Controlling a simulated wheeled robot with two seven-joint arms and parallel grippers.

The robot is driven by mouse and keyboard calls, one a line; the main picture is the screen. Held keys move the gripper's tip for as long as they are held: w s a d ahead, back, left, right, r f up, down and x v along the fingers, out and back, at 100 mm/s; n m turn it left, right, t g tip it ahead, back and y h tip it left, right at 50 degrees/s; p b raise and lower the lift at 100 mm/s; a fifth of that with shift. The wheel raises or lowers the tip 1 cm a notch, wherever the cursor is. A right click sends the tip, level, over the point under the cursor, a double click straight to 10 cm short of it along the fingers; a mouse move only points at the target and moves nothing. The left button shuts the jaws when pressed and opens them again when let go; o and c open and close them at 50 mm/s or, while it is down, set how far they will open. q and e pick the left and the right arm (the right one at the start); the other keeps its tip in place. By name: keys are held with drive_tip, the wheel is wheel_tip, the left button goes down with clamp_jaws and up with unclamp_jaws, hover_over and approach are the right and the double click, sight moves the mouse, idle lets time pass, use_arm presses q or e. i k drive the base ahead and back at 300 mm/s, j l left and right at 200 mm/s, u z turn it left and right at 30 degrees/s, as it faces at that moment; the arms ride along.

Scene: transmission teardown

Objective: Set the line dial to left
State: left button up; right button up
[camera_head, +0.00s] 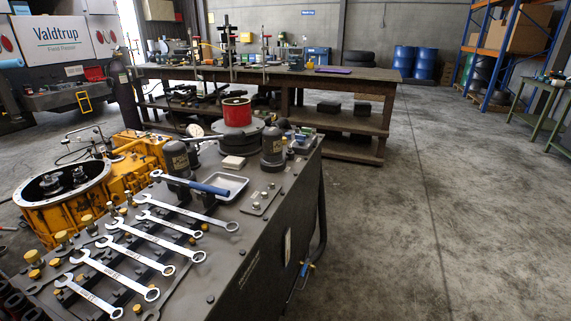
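I cannot pick out a part that is surely the line dial. A round white-faced gauge (194,129) stands at the far left of the dark bench, too small to read. A small blue-handled fitting (306,268) sits on a pipe at the bench's right side; its setting cannot be told. Neither of my grippers shows in the head view.
The dark bench (262,238) holds several wrenches (128,262), a blue-handled tool (192,183), a metal tray (226,187) and a red spool (237,112). A yellow gearbox housing (70,208) stands left. A long workbench (345,80) stands behind. The floor at right is clear.

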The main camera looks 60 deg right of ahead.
sight(300, 138)
drive_tip(key=z, duration=1.95)
drive_tip(key=i+l, duration=0.65)
drive_tip(key=i+l+u, duration=0.1)
drive_tip(key=i+l, duration=0.55)
drive_tip(key=i, duration=0.25)
